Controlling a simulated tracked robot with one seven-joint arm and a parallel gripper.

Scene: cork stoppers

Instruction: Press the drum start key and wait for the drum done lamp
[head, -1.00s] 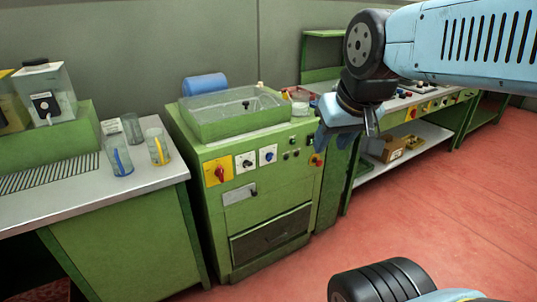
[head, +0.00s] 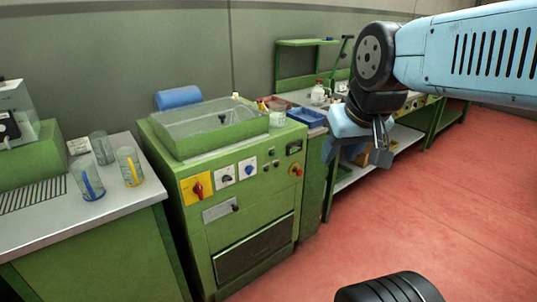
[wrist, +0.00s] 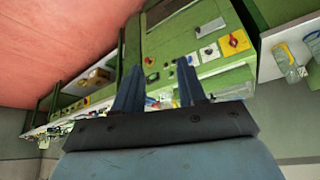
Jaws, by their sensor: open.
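The green drum cabinet (head: 255,215) stands in the middle of the head view, with a clear-lidded box on top. Its front panel carries a red knob on a yellow plate (head: 196,188), two dials on white plates, small buttons (head: 271,158), a dark display (head: 294,147) and a red button on yellow (head: 296,170). I cannot read labels, so I cannot tell which is the start key or the done lamp. My gripper (head: 360,155) is open and empty, in the air right of the cabinet. In the wrist view its fingers (wrist: 157,78) point toward the panel, apart from it.
A metal-topped bench (head: 115,208) at left holds several clear jugs. A blue cylinder (head: 178,97) lies behind the cabinet. Another workbench with a blue tray (head: 306,117) runs along the wall at right. The red floor (head: 440,210) in front is open.

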